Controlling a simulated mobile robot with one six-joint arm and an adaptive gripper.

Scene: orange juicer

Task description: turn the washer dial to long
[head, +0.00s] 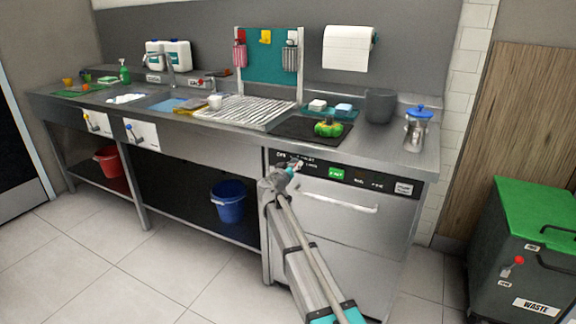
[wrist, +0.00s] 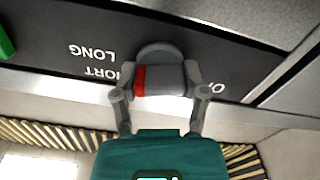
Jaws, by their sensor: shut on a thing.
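The washer (head: 328,225) is a steel front-loading unit under the counter, with a black control strip along its top. Its dial (wrist: 160,50) has a grey round base and a grip bar with a red end. In the wrist view the strip is upside down, and the red end faces left, beside the partly covered SHORT label (wrist: 100,73). The LONG label (wrist: 92,52) is farther left, and the OFF label, partly hidden, is at right. My gripper (wrist: 160,84) is shut on the dial, one finger on each side. In the head view my gripper (head: 291,169) covers most of the dial.
A lit green button (head: 336,173) is right of the dial on the strip, above the door handle (head: 340,203). A blue bucket (head: 229,201) stands left; a waste bin (head: 520,250) stands right.

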